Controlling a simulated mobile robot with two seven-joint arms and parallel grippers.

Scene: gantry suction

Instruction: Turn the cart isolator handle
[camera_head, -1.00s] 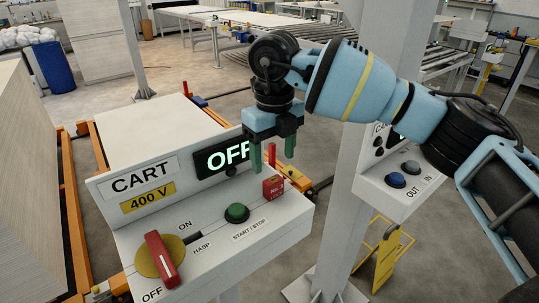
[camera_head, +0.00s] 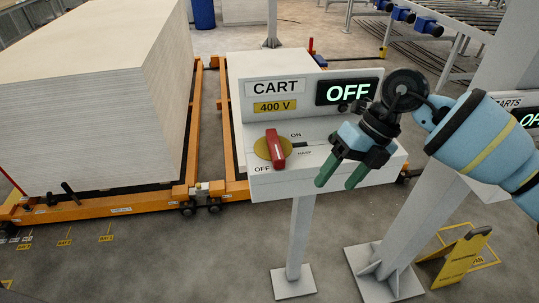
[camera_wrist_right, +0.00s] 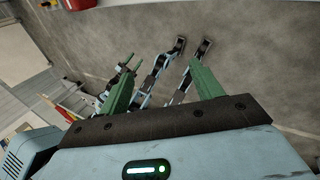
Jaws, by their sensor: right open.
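The cart isolator handle (camera_head: 275,149) is a red bar on a round yellow plate (camera_head: 262,150) at the left of the grey CART control box (camera_head: 262,184). The handle stands nearly upright, leaning slightly, between the ON and OFF marks. The display (camera_head: 347,92) above reads OFF in green letters. My right gripper (camera_head: 338,178) has two green fingers, spread apart and empty. It is in front of the box's right half, to the right of the handle and apart from it. The fingers also show apart in the right wrist view (camera_wrist_right: 163,85). The gripper hides the start/stop button area.
A tall stack of boards (camera_head: 80,120) lies on an orange-framed cart (camera_head: 150,200) at the left. A grey post (camera_head: 425,225) stands at the right, with a yellow folding sign (camera_head: 460,258) beside it. Open floor lies in front of the box's stand (camera_head: 300,235).

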